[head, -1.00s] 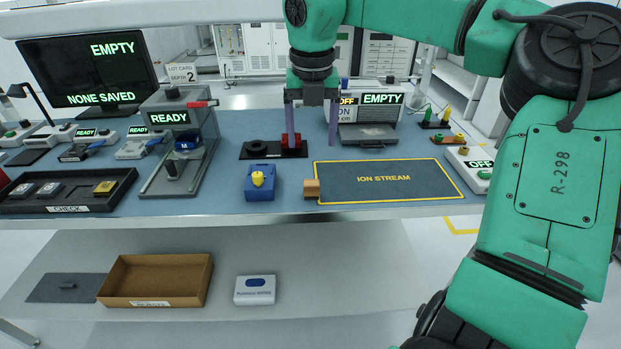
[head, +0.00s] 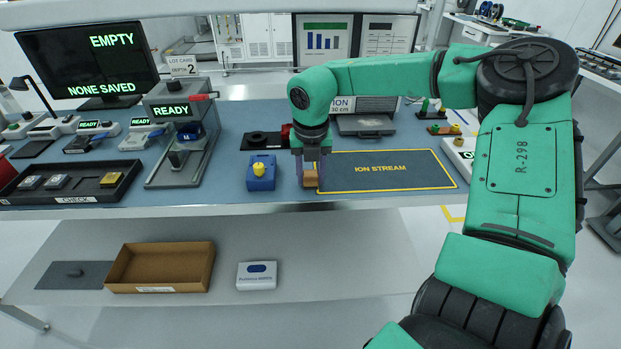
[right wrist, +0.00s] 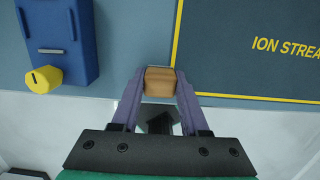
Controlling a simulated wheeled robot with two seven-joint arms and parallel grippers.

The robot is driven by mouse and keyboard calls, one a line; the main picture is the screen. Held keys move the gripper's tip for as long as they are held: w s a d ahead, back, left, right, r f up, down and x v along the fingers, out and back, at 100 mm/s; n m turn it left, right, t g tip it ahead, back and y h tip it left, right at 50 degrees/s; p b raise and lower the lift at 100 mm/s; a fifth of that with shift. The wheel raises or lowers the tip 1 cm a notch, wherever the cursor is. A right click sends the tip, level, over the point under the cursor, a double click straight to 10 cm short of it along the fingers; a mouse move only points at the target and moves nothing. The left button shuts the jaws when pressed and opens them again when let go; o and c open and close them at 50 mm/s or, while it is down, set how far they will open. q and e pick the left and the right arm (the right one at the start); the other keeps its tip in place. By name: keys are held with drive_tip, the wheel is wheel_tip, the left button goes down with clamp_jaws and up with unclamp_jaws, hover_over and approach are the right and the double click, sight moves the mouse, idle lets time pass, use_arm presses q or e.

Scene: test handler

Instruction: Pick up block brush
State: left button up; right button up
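The block brush (head: 310,180) is a small tan wooden block at the table's front edge, by the left border of the ion stream mat (head: 400,172). My right gripper (head: 311,177) points down over it, one purple finger on each side. In the right wrist view the block brush (right wrist: 160,82) fills the space between the fingertips (right wrist: 160,78), and both fingers appear to touch its sides. It looks to rest at table height; any gap beneath is hidden. My left gripper is not in view.
A blue box with a yellow knob (head: 261,173) stands just left of the block brush; it also shows in the right wrist view (right wrist: 60,35). A ready-lit stand (head: 180,150) and a black tray (head: 75,190) are further left. A cardboard box (head: 165,268) lies on the lower shelf.

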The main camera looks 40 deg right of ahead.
sight(311, 173)
clamp_jaws()
wheel_tip(311, 173, up, 20)
drive_tip(key=shift+b, duration=0.3)
